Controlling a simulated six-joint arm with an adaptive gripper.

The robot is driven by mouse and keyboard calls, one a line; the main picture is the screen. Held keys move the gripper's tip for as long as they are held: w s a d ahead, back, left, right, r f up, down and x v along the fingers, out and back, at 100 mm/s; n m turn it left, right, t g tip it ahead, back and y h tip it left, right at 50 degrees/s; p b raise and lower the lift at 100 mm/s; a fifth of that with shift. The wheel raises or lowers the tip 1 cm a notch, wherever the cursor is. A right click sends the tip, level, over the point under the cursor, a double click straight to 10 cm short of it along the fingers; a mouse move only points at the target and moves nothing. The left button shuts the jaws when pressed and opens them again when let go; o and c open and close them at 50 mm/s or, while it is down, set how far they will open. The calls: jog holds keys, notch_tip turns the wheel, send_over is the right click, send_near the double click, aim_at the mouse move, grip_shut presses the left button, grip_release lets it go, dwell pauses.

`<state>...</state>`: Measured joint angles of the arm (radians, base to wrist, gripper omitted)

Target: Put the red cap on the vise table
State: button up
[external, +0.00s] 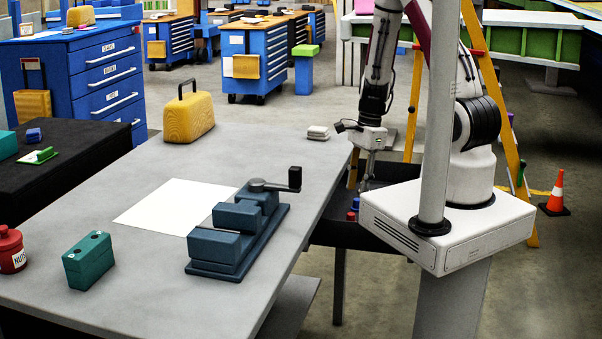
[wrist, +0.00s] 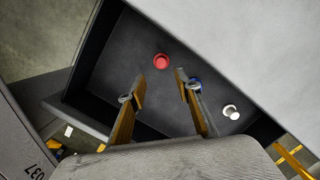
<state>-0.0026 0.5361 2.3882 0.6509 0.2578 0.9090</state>
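The red cap (wrist: 161,61) lies on the floor of a dark tray, ahead of the fingertips and about midway between them in the wrist view. In the external view the small red cap (external: 351,216) shows beside a blue piece. My gripper (wrist: 160,92) is open and empty above the tray; in the external view it points down (external: 362,183) beside the table's right edge. The vise table (external: 90,265) is the grey table with a blue-grey vise (external: 237,228) and a white sheet (external: 175,205) on it.
The table holds a teal block (external: 87,262), a red jar (external: 12,250) and a yellow case (external: 187,118).

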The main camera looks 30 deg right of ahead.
notch_tip(320, 180, up, 19)
jog(key=s+n+t, duration=0.1)
jog(key=n+t, duration=0.2)
jog(key=n, duration=0.6)
jog(key=s+d+r+n+t+h, duration=0.1)
jog(key=s+d+r+n, duration=0.3)
jog(key=s+r+n, duration=0.4)
jog(key=shift+s+r+n+t+h, duration=0.35)
jog(key=shift+s+r+t, duration=0.35)
jog(key=shift+s+r, duration=1.4)
jog(key=shift+o, duration=0.7)
jog(key=shift+w+d+r, duration=0.25)
jog(key=shift+w+r, duration=0.2)
